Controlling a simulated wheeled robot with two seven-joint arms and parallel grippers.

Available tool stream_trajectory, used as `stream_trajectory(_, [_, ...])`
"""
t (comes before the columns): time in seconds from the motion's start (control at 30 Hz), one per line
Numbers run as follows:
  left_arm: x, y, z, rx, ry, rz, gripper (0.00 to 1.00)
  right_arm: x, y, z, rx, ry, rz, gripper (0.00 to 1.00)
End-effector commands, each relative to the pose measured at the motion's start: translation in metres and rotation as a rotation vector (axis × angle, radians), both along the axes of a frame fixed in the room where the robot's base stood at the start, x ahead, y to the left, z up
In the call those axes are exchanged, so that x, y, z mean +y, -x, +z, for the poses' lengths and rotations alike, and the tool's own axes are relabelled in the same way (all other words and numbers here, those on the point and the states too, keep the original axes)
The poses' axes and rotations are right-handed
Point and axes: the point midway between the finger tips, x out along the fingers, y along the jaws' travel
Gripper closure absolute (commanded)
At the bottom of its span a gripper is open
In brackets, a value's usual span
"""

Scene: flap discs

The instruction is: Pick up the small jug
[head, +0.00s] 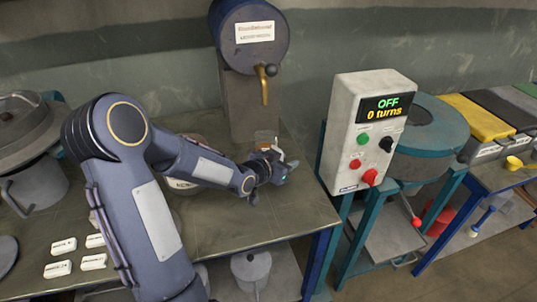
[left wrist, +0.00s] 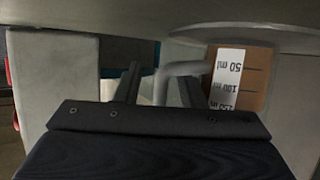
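The small jug (head: 265,137) stands under the tap of the blue drum in the head view, mostly hidden behind my left gripper. In the left wrist view the jug (left wrist: 240,75) shows a brown side, a white scale with ml marks and a pale grey handle (left wrist: 182,69). My left gripper (head: 281,165) is at the jug. In the left wrist view its two dark fingers (left wrist: 159,85) are apart, with the upright part of the handle between them and gaps beside it. I cannot tell whether a finger touches the jug. My right gripper is not in view.
The blue drum (head: 249,40) with its brass tap (head: 265,88) hangs above the jug. A pale labelled bowl (head: 208,175) is behind my left arm. A control box (head: 368,130) reading OFF stands to the right. White label blocks (head: 93,262) lie at front left.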

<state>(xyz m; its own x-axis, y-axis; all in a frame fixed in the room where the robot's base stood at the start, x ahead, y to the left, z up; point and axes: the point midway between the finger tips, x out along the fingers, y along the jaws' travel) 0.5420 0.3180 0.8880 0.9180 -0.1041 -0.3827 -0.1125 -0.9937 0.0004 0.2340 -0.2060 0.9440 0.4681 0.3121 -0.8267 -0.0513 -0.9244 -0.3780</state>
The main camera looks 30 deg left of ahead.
Motion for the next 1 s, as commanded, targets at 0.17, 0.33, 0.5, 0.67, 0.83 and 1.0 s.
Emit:
stream_trajectory(0.17, [0.000,0.000,0.000,0.000,0.000,0.001,0.64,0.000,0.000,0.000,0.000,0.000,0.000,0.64])
stream_trajectory(0.33, [0.000,0.000,0.000,0.001,0.000,0.001,0.84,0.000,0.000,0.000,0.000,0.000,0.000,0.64])
stream_trajectory(0.5, [0.000,0.000,0.000,0.000,0.000,0.001,1.00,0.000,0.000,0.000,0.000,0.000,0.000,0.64])
stream_trajectory(0.67, [0.000,0.000,0.001,-0.002,-0.001,0.001,1.00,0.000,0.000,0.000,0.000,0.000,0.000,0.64])
stream_trajectory(0.83, [0.000,0.000,0.002,-0.002,-0.002,0.000,1.00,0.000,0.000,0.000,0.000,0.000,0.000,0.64])
stream_trajectory(1.0, [0.000,-0.001,0.012,-0.003,-0.003,0.000,1.00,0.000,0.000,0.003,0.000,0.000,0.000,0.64])
